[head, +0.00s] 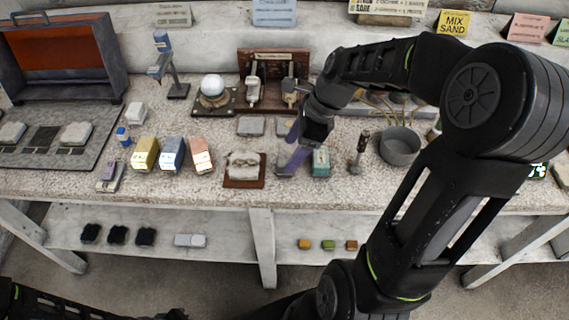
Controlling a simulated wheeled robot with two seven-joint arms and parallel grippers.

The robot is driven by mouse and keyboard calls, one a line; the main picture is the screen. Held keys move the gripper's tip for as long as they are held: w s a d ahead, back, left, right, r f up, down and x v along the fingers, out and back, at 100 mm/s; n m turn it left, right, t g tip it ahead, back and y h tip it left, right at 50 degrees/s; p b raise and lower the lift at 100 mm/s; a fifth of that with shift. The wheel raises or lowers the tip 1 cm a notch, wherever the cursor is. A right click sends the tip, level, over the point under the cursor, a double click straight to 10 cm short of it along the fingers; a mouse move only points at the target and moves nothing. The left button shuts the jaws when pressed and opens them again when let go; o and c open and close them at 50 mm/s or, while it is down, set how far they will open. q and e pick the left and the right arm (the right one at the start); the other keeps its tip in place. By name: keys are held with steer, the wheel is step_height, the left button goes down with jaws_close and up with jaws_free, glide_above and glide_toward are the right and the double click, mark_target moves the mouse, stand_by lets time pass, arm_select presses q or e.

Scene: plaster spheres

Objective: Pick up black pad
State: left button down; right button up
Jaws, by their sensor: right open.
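Several dark pads could be the black pad, and I cannot tell which one it is. Three small black blocks (117,235) sit in a row on the lower shelf at the left. A flat black square (43,139) lies on the grey mat (88,157) at the far left of the tabletop, between two pale blocks. My left gripper is not in view.
A brown tray with a pale object (244,169) stands left of my right gripper. Yellow (145,154), blue (172,154) and pink (200,155) boxes stand farther left. A grey bowl (400,146) is at the right. The lower shelf's middle is mostly clear.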

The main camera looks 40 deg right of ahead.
mark_target(285, 160)
steer(key=shift+p+x, duration=0.3)
steer(key=shift+x, duration=2.3)
steer(key=shift+w, duration=0.1)
steer(key=c, duration=1.4)
steer(key=shift+d+r, duration=0.1)
step_height(285, 160, up, 10)
steer(key=shift+f, duration=0.1)
